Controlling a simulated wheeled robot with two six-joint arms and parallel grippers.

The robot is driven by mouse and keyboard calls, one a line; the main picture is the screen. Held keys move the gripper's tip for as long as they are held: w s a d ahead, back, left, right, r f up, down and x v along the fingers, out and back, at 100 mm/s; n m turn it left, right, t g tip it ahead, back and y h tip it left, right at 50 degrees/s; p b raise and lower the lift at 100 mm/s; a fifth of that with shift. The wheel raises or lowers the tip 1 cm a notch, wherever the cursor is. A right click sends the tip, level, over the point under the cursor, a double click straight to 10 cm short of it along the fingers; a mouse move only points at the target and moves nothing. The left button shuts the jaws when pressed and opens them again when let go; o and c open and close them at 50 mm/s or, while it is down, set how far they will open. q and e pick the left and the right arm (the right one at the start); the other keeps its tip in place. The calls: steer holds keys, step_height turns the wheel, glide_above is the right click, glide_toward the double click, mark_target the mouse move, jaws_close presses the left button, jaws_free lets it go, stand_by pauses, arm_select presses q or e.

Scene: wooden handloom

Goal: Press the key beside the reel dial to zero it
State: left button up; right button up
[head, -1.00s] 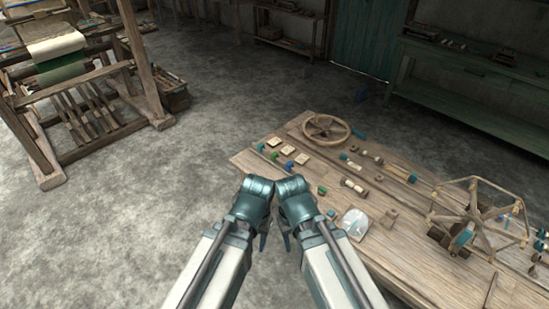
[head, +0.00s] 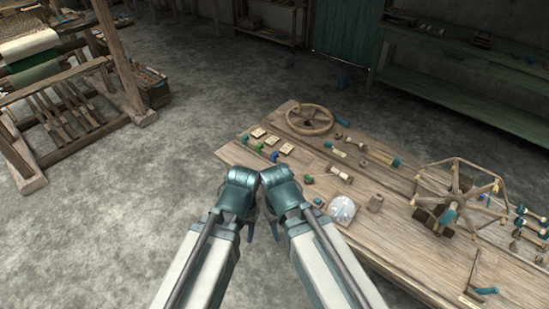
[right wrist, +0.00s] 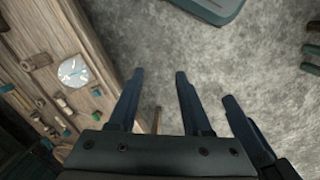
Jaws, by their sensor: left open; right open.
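The dial (head: 342,210) is a pale round disc with markings on the near edge of the wooden table, left of the spoked reel (head: 455,190). It also shows in the right wrist view (right wrist: 73,72). A small teal piece (head: 317,201) sits just left of the dial; I cannot tell whether it is the key. My left gripper (head: 250,232) is open and points down over the floor, off the table's near edge. My right gripper (right wrist: 160,73) is open and empty beside it, left of the dial in the head view and apart from it.
The table (head: 400,250) also holds a wooden wheel (head: 310,119), pale square cards (head: 272,140), spools and small coloured pieces. A loom (head: 70,90) stands at the far left. A green shelf (head: 460,70) stands behind. The floor (head: 190,110) between is clear.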

jaws_close()
stand_by(1.5)
